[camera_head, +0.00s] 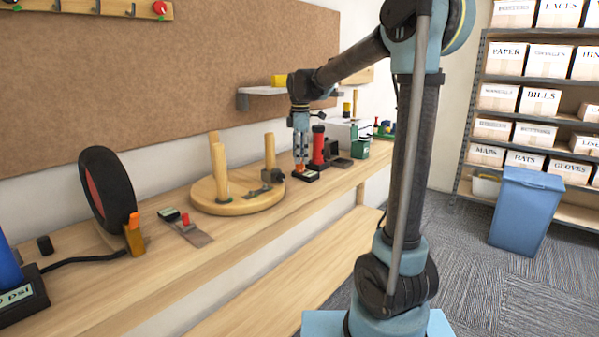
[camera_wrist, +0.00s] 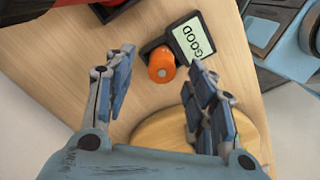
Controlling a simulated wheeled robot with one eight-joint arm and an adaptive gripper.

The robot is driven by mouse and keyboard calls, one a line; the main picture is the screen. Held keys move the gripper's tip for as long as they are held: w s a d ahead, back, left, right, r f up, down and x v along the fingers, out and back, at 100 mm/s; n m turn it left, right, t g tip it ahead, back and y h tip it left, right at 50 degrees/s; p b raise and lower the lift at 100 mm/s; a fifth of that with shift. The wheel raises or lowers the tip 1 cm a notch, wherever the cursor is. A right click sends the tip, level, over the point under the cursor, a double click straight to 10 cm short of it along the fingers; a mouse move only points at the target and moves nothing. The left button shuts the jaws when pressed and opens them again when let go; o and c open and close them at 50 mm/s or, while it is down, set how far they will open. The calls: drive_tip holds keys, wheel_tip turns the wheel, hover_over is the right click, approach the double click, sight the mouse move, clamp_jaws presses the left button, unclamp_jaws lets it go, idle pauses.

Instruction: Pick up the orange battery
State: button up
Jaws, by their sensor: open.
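The orange battery (camera_wrist: 162,66) shows its round end in the wrist view. It sits against a dark battery tester (camera_wrist: 187,40) whose pale display reads GOOD. In the head view a small orange part of the battery (camera_head: 299,168) shows just under my fingers, by the dark tester (camera_head: 309,176) on the bench. My gripper (camera_wrist: 162,61) is open, with one blue finger to each side of the battery in the wrist view. I see no contact between the fingers and the battery. In the head view my gripper (camera_head: 300,160) points down over it.
A round wooden base with pegs (camera_head: 238,203) stands close to the left of my gripper. A red cylinder (camera_head: 318,146) stands close to its right, with a green box (camera_head: 354,149) beyond. A wall shelf (camera_head: 262,91) is behind. The bench's front strip (camera_head: 235,243) is clear.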

sight(300, 169)
drive_tip(key=shift+f, duration=1.9)
drive_tip(key=shift+s, duration=0.1)
clamp_jaws()
drive_tip(key=shift+r, duration=0.15)
